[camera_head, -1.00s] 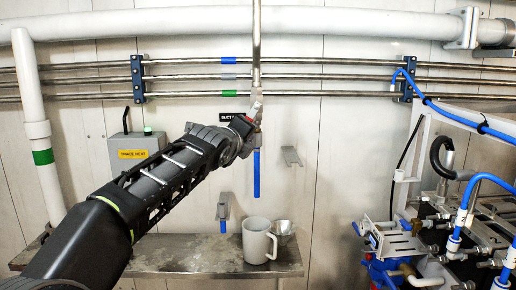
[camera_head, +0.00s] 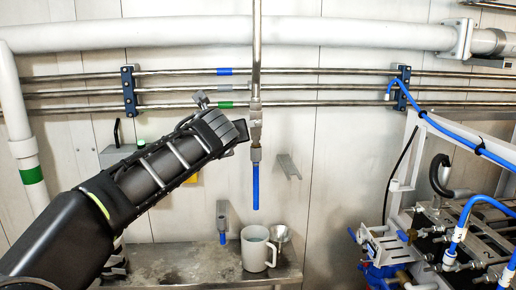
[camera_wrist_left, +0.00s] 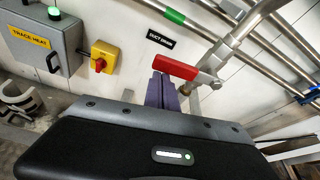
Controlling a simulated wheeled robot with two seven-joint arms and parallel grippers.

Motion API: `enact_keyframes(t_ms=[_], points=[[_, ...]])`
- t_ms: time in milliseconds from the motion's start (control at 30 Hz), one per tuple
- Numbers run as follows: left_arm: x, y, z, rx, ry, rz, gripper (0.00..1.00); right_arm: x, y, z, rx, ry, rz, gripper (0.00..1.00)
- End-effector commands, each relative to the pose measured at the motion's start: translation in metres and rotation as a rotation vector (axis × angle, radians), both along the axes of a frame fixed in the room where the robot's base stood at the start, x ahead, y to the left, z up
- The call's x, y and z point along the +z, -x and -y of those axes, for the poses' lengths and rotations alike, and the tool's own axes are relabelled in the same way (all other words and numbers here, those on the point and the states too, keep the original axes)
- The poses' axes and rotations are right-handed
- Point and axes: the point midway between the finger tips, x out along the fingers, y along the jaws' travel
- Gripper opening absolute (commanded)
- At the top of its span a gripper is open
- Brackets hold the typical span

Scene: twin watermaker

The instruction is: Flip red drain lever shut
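The red drain lever (camera_wrist_left: 173,67) shows in the left wrist view, sticking out to the left from a metal valve (camera_wrist_left: 205,80) on the vertical pipe. In the head view the valve (camera_head: 256,128) sits above a blue hose end (camera_head: 256,185), and the red lever is hidden behind my left gripper. My left gripper (camera_head: 240,143) is just left of the pipe. Its purple fingers (camera_wrist_left: 162,90) lie side by side with no clear gap, their tips just by the lever's near edge. Whether they touch it I cannot tell. My right gripper is not in view.
A grey mug (camera_head: 257,250) and a metal cup (camera_head: 281,236) stand on a metal shelf (camera_head: 190,265) below. A grey box with a yellow label (camera_wrist_left: 30,40) and a red-yellow switch (camera_wrist_left: 101,58) are on the wall. Blue-hosed machinery (camera_head: 440,240) fills the right.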

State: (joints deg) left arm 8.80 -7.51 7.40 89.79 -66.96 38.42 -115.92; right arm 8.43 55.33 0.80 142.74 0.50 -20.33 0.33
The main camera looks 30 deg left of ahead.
Motion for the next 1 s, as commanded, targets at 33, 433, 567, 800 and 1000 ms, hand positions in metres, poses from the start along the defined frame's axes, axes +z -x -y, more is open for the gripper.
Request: enact_keyframes(t_ms=[33, 433, 567, 800, 1000], points=[[0.006, 0.001, 0.001, 0.0, -0.001, 0.003, 0.0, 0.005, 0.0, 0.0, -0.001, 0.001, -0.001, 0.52], [0.013, 0.001, 0.004, 0.0, 0.001, 0.007, 0.0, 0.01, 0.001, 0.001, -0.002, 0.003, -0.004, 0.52], [0.013, 0.001, 0.004, -0.001, 0.0, 0.009, 0.0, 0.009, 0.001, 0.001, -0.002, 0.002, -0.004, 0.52], [0.014, 0.001, 0.004, -0.001, -0.001, 0.011, 0.0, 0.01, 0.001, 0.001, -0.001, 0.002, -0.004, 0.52], [0.003, -0.001, 0.004, -0.002, -0.001, 0.01, 0.0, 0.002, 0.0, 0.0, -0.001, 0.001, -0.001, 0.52]])
